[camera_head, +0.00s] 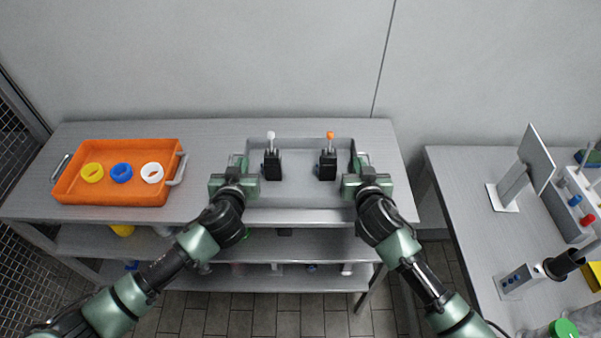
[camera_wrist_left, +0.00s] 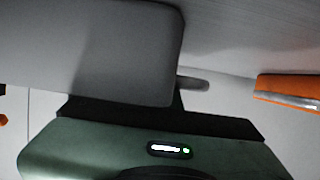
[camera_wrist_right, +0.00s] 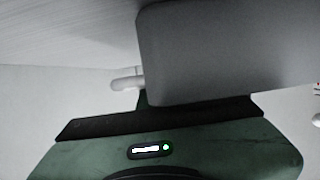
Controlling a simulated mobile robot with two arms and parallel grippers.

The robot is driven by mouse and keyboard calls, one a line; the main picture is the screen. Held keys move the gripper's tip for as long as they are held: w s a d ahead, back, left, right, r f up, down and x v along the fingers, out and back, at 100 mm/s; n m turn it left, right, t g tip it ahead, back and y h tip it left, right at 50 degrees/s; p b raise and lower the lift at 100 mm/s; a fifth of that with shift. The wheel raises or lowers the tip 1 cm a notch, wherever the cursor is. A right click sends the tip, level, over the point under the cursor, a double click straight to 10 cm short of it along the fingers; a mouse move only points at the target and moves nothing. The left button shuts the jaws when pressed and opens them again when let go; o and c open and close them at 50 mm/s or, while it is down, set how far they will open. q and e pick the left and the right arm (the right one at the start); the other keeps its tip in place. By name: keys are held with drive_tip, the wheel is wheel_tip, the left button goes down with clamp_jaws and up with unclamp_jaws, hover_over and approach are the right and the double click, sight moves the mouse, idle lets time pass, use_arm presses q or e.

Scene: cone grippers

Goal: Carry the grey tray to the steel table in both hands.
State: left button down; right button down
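The grey tray (camera_head: 302,192) is over the front part of the grey metal table (camera_head: 215,140), straight ahead in the head view. Two black blocks stand in it, one with a white-tipped stem (camera_head: 271,150) and one with an orange-tipped stem (camera_head: 329,150). My left gripper (camera_head: 246,176) is at the tray's left end and my right gripper (camera_head: 354,176) at its right end. Both appear shut on its handles; a handle end shows in the left wrist view (camera_wrist_left: 194,84) and in the right wrist view (camera_wrist_right: 125,84). The fingertips are mostly hidden. I cannot tell whether the tray touches the table.
An orange tray (camera_head: 110,197) with yellow, blue and white rings is on the table's left. Another grey table (camera_head: 465,215), across a gap on the right, holds an upright plate on a stand (camera_head: 515,180), a rack and other items. Its near left part is bare. A wall stands behind.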

use_arm(q)
drive_tip(key=shift+r, duration=0.15)
use_arm(e)
drive_tip(key=shift+r, duration=0.15)
